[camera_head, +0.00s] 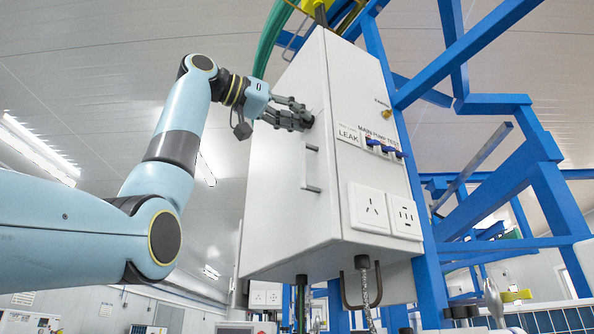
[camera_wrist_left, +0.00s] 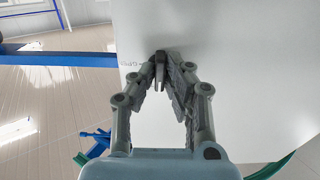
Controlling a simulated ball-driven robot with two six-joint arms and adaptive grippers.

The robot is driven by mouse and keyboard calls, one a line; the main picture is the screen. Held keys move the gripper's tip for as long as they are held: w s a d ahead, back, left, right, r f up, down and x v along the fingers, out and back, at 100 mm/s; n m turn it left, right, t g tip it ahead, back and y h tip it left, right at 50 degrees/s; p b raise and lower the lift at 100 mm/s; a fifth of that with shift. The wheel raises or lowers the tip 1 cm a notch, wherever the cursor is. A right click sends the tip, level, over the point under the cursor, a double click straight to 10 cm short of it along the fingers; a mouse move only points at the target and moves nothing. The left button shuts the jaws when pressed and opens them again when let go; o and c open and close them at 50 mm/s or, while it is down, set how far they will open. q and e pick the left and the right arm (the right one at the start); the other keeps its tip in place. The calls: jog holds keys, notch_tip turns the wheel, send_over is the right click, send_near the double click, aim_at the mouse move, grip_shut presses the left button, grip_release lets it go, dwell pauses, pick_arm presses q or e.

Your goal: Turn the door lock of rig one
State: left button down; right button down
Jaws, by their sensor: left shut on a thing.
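My left gripper (camera_head: 307,117) reaches in from the left and is at the door face, above the handle. In the left wrist view my left gripper (camera_wrist_left: 164,75) has its fingertips closed on the small dark door lock (camera_wrist_left: 160,57). The fingers hide most of the lock, so its angle is hard to tell. The white door (camera_wrist_left: 250,80) fills the right of that view. My right gripper is out of view.
A green hose (camera_head: 270,40) runs above. Cables and a pipe hang below.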

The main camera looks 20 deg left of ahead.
pick_arm(q)
jog(key=c, duration=1.4)
grip_release()
jog(key=shift+w, duration=0.1)
jog(key=v, duration=1.2)
